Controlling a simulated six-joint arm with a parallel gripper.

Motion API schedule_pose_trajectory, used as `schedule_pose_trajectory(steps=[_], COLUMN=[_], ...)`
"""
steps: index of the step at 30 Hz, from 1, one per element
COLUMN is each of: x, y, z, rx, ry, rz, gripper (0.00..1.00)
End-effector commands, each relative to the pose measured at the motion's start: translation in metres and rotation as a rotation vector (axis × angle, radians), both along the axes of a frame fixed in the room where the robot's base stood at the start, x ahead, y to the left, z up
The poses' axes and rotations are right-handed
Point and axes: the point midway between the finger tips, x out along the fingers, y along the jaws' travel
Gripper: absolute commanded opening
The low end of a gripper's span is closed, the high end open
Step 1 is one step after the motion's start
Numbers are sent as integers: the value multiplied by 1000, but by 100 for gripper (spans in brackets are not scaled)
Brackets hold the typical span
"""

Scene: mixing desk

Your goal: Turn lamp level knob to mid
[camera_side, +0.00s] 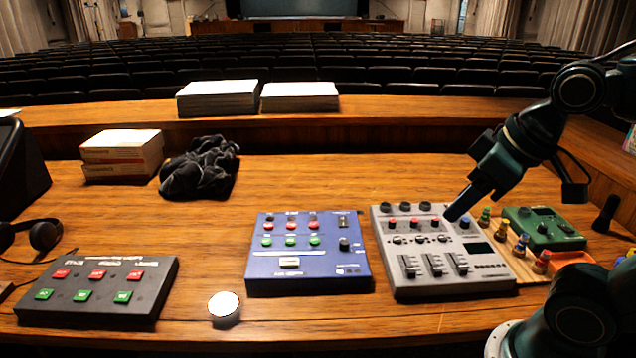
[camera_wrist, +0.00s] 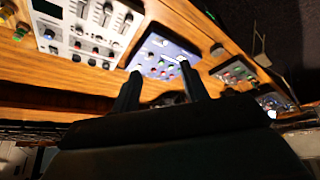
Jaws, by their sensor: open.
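My gripper (camera_side: 455,213) points down and left above the back right part of the grey mixer (camera_side: 483,285), near its blue knob (camera_side: 464,222). In the wrist view the two fingers of my gripper (camera_wrist: 160,69) stand apart with nothing between them. The blue panel (camera_side: 290,271) has a dark round knob (camera_side: 344,243) on its right side, below a small slider. The green box (camera_side: 520,226) at the right also carries dark knobs (camera_side: 542,228). The labels are too small to read, so I cannot tell which knob is the lamp level knob.
A black button box (camera_side: 150,305) and a white-topped cup (camera_side: 224,306) stand at the front left. Headphones (camera_side: 44,235), boxes (camera_side: 122,147) and a dark cloth (camera_side: 200,168) lie behind. Several coloured pegs (camera_side: 521,243) stand between the mixer and the green box.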

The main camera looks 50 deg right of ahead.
Motion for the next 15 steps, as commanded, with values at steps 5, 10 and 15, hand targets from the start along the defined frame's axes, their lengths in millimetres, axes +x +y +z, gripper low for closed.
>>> schedule_pose_trajectory(steps=[5, 10, 15], x=[23, 52, 84], y=[-3, -7, -12], z=[4, 6, 4], rx=[-41, -88, -132], ry=[42, 93, 143], rz=[70, 164, 264], gripper=[45, 45, 45])
